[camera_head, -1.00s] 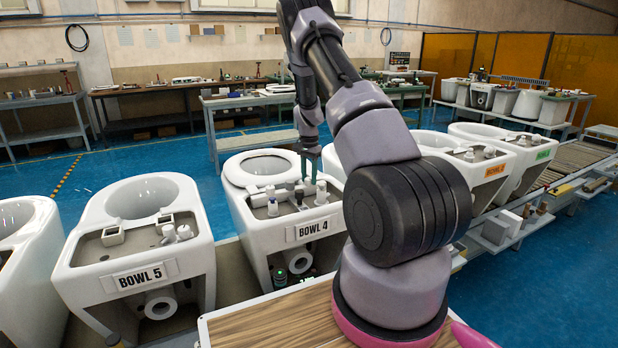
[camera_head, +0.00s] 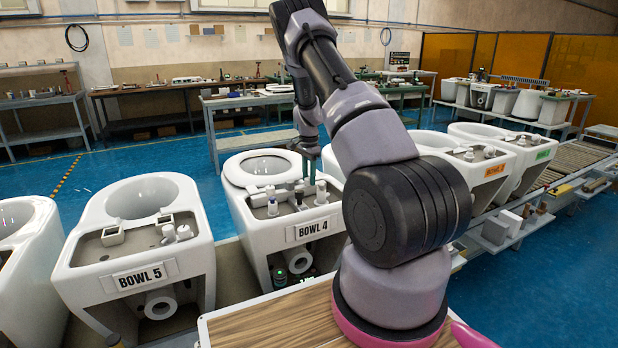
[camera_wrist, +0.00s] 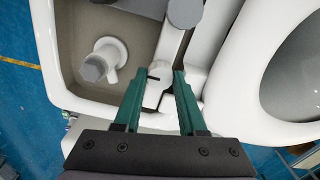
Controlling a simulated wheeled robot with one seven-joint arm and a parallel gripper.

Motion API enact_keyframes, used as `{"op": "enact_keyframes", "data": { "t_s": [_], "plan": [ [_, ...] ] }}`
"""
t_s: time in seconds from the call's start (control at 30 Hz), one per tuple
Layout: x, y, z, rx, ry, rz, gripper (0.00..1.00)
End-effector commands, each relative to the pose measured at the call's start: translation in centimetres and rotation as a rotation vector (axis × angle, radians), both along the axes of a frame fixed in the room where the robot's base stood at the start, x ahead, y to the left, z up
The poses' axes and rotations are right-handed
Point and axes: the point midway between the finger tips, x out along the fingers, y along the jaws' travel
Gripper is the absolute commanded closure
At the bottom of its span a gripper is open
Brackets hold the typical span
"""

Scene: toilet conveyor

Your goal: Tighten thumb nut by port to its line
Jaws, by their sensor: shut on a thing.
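My gripper (camera_head: 309,175) is down at the tank deck of the toilet labelled BOWL 4 (camera_head: 285,236). In the wrist view its two green fingers (camera_wrist: 166,76) are closed on a small white piece, which I take to be the thumb nut (camera_wrist: 157,92). A short dark line shows near the left fingertip. The white fitting around it runs up to a grey round cap (camera_wrist: 185,12). Left of the fingers stands a white post with a grey faceted knob (camera_wrist: 93,68). The fingers hide part of the nut, and I cannot tell how it lines up with its line.
The round bowl opening (camera_wrist: 290,75) is right of the fingers in the wrist view. BOWL 5 (camera_head: 140,255) stands to the left in the head view. More toilets (camera_head: 470,155) stand at right behind my arm. A wooden board (camera_head: 270,325) is in front.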

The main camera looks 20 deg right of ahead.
Motion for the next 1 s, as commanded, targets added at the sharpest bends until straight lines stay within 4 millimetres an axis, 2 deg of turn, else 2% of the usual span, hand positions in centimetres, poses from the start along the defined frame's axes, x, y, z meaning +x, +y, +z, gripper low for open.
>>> {"op": "enact_keyframes", "data": {
  "t_s": [0.07,0.1,0.17,0.2,0.57,0.67,1.0],
  "plan": [
    [0.1,0.0,0.1,-0.001,-0.002,0.001,1.00],
    [0.1,0.0,0.1,-0.001,-0.002,0.001,0.56],
    [0.1,0.0,0.1,-0.001,-0.002,0.001,0.33],
    [0.1,0.0,0.1,-0.001,-0.002,0.001,0.30],
    [0.1,0.0,0.5,-0.001,-0.002,0.001,0.30],
    [0.1,0.0,1.7,0.000,-0.003,0.000,0.30],
    [0.1,0.0,8.4,0.000,-0.004,0.001,0.30]
  ]
}}
